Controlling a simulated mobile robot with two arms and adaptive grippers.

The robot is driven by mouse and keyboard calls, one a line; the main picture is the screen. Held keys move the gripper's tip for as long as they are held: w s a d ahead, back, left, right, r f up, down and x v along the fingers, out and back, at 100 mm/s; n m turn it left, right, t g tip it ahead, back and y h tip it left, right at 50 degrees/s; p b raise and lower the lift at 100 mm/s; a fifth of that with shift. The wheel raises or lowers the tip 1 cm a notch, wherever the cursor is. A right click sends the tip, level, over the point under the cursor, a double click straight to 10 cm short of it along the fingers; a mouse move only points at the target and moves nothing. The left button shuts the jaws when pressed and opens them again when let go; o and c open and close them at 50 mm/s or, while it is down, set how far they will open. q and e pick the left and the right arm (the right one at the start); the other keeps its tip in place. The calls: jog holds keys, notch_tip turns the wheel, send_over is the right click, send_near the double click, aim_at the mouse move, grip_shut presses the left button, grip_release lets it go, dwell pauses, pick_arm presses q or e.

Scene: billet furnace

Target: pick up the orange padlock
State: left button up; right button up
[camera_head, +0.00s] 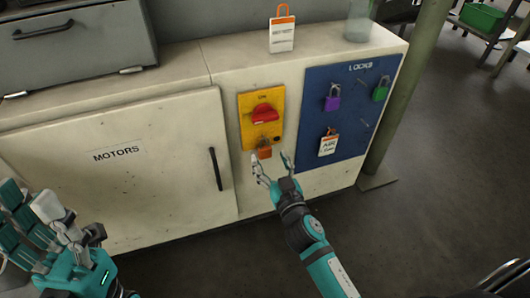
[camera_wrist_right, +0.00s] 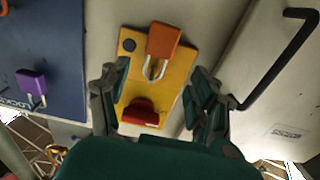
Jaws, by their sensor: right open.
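The orange padlock (camera_head: 264,150) hangs at the lower edge of the yellow switch plate (camera_head: 246,111), below the red rotary switch (camera_head: 264,113). In the right wrist view, the orange padlock (camera_wrist_right: 163,41) shows its body and metal shackle, the shackle towards the red switch (camera_wrist_right: 141,112). My right gripper (camera_head: 270,166) is open and empty just in front of and below the padlock. In the right wrist view, its two fingers (camera_wrist_right: 158,85) stand apart on either side of the yellow plate. My left gripper (camera_head: 50,240) is at lower left, away from the padlock; its opening is unclear.
The blue lock board (camera_head: 313,102) right of the switch holds a purple padlock (camera_head: 332,101), a green padlock (camera_head: 380,91) and a tag (camera_head: 328,144). A cabinet door handle (camera_head: 215,169) sticks out at left. A tagged item (camera_head: 282,32) stands on top.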

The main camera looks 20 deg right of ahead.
aim_at(266, 150)
jog(key=w, duration=0.1)
jog(key=w+b, duration=0.1)
jog(key=w, duration=0.1)
jog(key=w+f, duration=0.1)
jog(key=w, duration=0.1)
jog(key=shift+d, duration=0.2)
jog(key=shift+w, duration=0.25)
jog(key=shift+r, duration=0.1)
jog(key=shift+c, duration=0.3)
jog(key=c, duration=1.2)
jog(key=shift+c, duration=0.2)
jog(key=shift+r, duration=0.15)
